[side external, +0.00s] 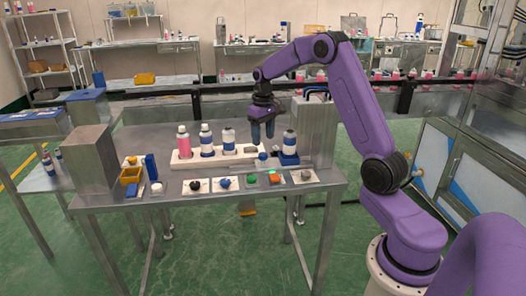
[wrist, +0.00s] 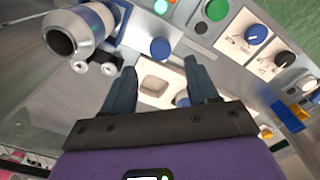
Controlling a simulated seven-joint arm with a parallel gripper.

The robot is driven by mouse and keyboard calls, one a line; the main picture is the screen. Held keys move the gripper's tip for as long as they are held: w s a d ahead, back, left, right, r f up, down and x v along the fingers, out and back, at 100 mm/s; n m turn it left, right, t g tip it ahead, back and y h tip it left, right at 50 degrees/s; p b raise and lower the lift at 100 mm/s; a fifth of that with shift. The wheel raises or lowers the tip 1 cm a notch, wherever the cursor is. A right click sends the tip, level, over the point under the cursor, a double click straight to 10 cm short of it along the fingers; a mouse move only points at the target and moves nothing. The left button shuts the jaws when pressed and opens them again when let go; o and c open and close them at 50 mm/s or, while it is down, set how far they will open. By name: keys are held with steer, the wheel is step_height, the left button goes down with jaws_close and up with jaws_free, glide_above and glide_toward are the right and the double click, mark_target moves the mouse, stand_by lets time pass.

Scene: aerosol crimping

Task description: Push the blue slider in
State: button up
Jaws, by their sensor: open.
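My gripper (side external: 263,137) is open and empty, pointing down above the right end of the white rack. In the wrist view its two fingers (wrist: 161,88) stand apart over an empty grey recess in the rack (wrist: 153,100). A blue block (side external: 289,160), which looks like the slider, sits just right of my gripper with a blue-and-white can (side external: 290,143) standing in it. The can also shows at upper left in the wrist view (wrist: 92,22). A round blue knob (side external: 263,157) is below my fingers and shows beyond them in the wrist view (wrist: 160,49).
The white rack (side external: 192,163) holds a pink can (side external: 183,143) and two blue-and-white cans (side external: 207,141). Several knobs and buttons, including a green one (side external: 252,179), line the front edge.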

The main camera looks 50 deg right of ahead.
mark_target(264, 154)
steer(key=shift+f, duration=3.15)
steer(key=shift+d, duration=0.1)
jaws_close()
